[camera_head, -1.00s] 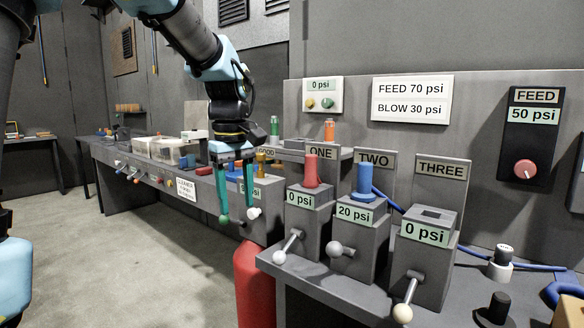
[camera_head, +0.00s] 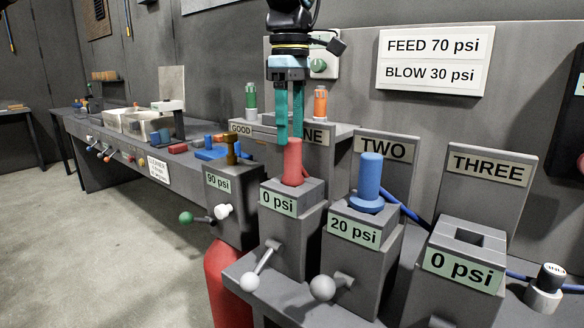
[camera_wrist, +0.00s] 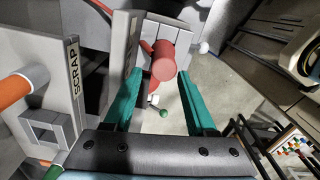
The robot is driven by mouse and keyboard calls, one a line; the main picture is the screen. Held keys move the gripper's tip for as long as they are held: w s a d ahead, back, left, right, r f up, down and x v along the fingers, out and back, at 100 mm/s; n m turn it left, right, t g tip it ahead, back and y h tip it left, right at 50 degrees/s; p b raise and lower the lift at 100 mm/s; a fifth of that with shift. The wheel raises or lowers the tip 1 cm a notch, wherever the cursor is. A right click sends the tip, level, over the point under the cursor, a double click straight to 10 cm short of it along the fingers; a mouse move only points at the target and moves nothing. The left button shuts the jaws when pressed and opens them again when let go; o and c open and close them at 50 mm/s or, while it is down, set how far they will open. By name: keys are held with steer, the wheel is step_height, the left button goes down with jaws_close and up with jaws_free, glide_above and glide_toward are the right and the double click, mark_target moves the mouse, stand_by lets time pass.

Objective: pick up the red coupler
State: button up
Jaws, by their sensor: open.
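The red coupler (camera_head: 293,163) stands upright in the top of the grey block (camera_head: 284,226) labelled 0 psi, in front of the ONE sign. My gripper (camera_head: 291,138) points down just above and behind it, with green fingers that partly cover the ONE sign. In the wrist view, the red coupler (camera_wrist: 164,62) shows beyond the fingertips, between the lines of the two fingers. The open gripper (camera_wrist: 157,80) holds nothing, and a gap shows between each finger and the coupler.
A blue coupler (camera_head: 370,180) stands in the 20 psi block to the right; the third block's socket (camera_head: 468,240) is empty. Green (camera_head: 251,97) and orange (camera_head: 320,101) fittings stand behind. A brass fitting (camera_head: 231,150) is at left. Lever handles stick out in front of the blocks.

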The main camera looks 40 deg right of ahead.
mark_target(293, 158)
steer(key=shift+s+f+p, duration=0.25)
steer(key=shift+f+p, duration=0.1)
steer(key=shift+f, duration=1.1)
steer(key=shift+s+f+p, duration=0.2)
steer(key=shift+f+p, duration=0.15)
steer(key=shift+f, duration=1.1)
jaws_close()
